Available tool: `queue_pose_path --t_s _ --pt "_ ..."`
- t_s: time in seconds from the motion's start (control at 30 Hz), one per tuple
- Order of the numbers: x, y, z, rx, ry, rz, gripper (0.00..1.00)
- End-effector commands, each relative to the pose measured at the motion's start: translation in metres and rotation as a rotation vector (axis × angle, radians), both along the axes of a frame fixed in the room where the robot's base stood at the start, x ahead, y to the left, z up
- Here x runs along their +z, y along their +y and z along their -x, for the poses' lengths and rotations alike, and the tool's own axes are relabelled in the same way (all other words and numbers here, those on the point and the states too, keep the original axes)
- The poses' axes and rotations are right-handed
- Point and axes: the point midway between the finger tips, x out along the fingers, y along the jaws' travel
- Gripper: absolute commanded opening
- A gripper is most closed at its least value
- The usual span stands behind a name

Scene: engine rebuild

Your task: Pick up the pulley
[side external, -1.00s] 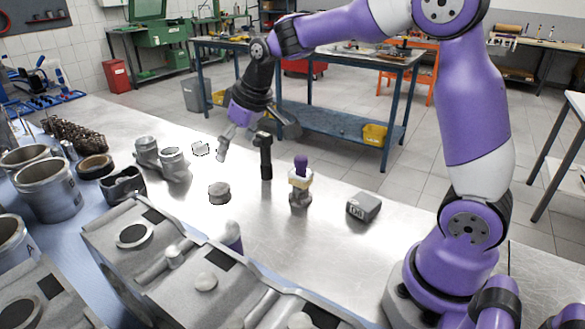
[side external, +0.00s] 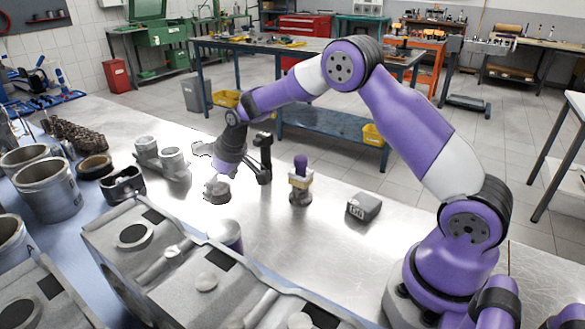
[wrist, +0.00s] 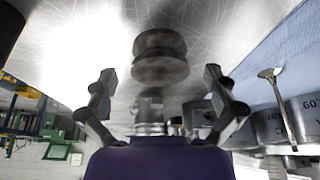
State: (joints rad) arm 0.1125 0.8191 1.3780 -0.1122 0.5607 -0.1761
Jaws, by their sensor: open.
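The pulley (wrist: 160,56) is a short grey metal cylinder with a groove around its rim. In the wrist view it lies ahead of my gripper (wrist: 160,76), centred between the two spread fingers. My gripper is open and empty; the pulley sits a little beyond the fingertips. In the side view the pulley (side external: 217,190) stands on the steel bench, and my gripper (side external: 220,176) is low, close above and behind it. I cannot tell from this view whether a finger touches it.
A dark upright part (side external: 263,158) stands close right of my gripper. A part with a purple top (side external: 300,182) and a grey box (side external: 364,207) are further right. The engine block (side external: 185,255) fills the front.

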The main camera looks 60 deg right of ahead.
Motion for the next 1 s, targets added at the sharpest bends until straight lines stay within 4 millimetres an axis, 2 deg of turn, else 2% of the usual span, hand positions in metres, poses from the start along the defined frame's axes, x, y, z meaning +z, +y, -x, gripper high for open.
queue_pose_path --t_s 0.23,0.27,0.3,0.37,0.4,0.43,0.8,1.0 --pt "-0.003 0.0 -0.001 0.0 0.0 0.0 1.0" --pt "-0.003 0.0 -0.001 0.0 0.0 0.0 0.9" --pt "-0.003 0.0 -0.001 0.0 0.0 0.0 0.7" --pt "-0.002 0.0 -0.001 0.0 0.0 0.0 0.4" --pt "-0.003 0.0 -0.001 0.0 0.0 0.0 0.2" --pt "-0.003 0.0 -0.001 0.0 0.001 0.0 0.1" --pt "-0.002 0.0 0.0 0.0 0.005 0.0 0.1" --pt "0.016 0.0 -0.001 0.0 -0.001 0.0 0.1"
